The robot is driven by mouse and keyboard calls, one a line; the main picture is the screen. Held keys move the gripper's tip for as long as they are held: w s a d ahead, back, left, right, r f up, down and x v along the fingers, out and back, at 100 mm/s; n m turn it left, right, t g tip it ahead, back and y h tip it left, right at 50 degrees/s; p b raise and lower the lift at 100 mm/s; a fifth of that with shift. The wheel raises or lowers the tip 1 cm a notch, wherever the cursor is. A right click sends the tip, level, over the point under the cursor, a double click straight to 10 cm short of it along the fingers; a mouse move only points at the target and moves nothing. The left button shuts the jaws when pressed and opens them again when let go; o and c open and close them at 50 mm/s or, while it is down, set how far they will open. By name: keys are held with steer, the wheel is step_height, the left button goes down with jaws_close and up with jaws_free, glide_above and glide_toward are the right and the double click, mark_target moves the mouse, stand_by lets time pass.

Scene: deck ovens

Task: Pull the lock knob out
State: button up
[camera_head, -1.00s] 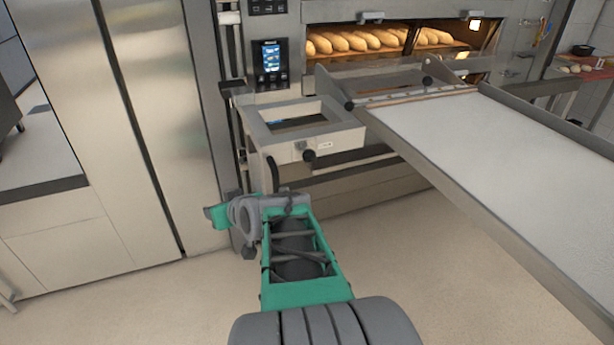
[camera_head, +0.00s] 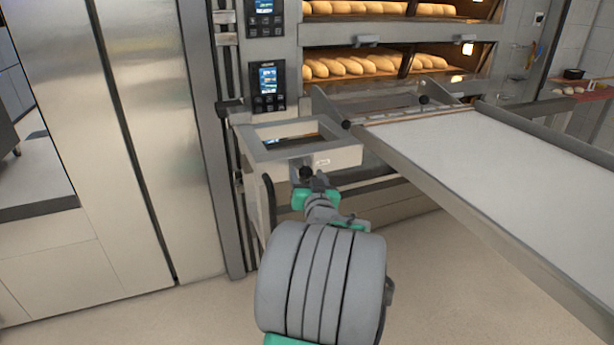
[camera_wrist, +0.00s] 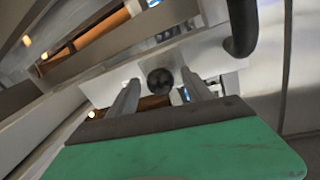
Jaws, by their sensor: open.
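The lock knob (camera_head: 305,173) is a black round knob on the front face of the light grey loader frame (camera_head: 337,160). In the wrist view the knob (camera_wrist: 160,81) shows face-on, between my two pale fingers. My gripper (camera_head: 316,181) is in front of the frame's face in the head view, right at the knob. My gripper (camera_wrist: 160,77) is open, with one finger to each side of the knob and a gap visible on both sides. Whether the fingertips reach past the knob's face is hard to tell.
The loader's long white belt (camera_head: 490,165) extends to the right. A dark curved handle (camera_head: 268,196) stands left of the knob; it shows in the wrist view (camera_wrist: 241,28) at upper right. Behind are the ovens with loaves (camera_head: 345,66) and a control panel (camera_head: 268,87). Floor is clear in front.

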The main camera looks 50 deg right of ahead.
steer(key=shift+c, duration=0.3)
jaws_close()
stand_by(0.3)
stand_by(0.3)
